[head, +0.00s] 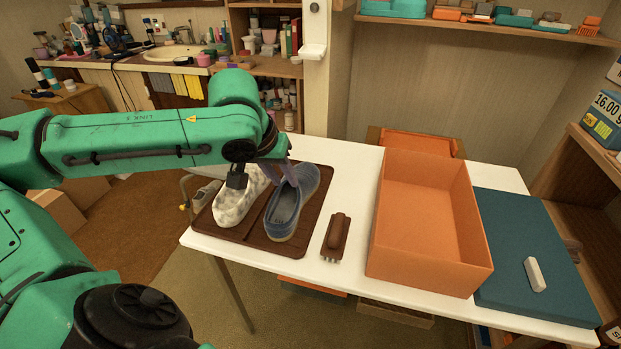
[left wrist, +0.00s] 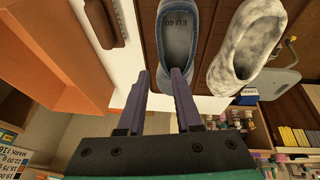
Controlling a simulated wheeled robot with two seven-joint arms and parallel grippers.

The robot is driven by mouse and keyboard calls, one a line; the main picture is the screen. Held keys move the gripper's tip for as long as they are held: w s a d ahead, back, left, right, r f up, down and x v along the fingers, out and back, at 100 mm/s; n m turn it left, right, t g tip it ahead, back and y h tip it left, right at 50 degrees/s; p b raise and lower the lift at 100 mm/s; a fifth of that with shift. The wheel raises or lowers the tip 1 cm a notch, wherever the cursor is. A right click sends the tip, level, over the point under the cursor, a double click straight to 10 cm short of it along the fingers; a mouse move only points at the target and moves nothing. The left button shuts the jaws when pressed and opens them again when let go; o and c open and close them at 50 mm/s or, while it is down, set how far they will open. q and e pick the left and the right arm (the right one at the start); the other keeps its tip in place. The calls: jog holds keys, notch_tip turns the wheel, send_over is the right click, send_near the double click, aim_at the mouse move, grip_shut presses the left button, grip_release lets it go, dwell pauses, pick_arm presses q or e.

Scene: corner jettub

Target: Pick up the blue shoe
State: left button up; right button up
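The blue shoe (head: 284,212) lies on a dark brown board (head: 230,237) on the white table, right of a white mottled shoe (head: 240,203). It also shows in the left wrist view (left wrist: 182,35), with its opening and insole visible. My left gripper (head: 279,175) is at the far end of the blue shoe. My right gripper is not in view.
A brown brush (head: 337,236) lies right of the board. An open orange box (head: 427,222) stands right of it, beside a teal lid (head: 530,255) carrying a small white block (head: 535,274). Shelves and a wall are behind the table.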

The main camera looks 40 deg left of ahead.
pick_arm(q)
jog(key=b, duration=0.2)
send_over(296, 200)
jog(key=s, duration=0.3)
notch_tip(296, 200, down, 5)
jog(key=w+f, duration=0.1)
jog(key=f, duration=0.1)
jog(key=shift+w+a+f+n, duration=0.1)
jog(key=shift+w+f+n, duration=0.2)
jog(key=shift+w+f, duration=0.05)
jog(key=shift+x, duration=0.9)
jog(key=shift+w+f, duration=0.2)
jog(key=shift+f, duration=0.05)
jog(key=x, duration=0.2)
jog(key=shift+w+f, duration=0.15)
jog(key=shift+f, duration=0.15)
jog(key=shift+r, duration=0.1)
grip_shut()
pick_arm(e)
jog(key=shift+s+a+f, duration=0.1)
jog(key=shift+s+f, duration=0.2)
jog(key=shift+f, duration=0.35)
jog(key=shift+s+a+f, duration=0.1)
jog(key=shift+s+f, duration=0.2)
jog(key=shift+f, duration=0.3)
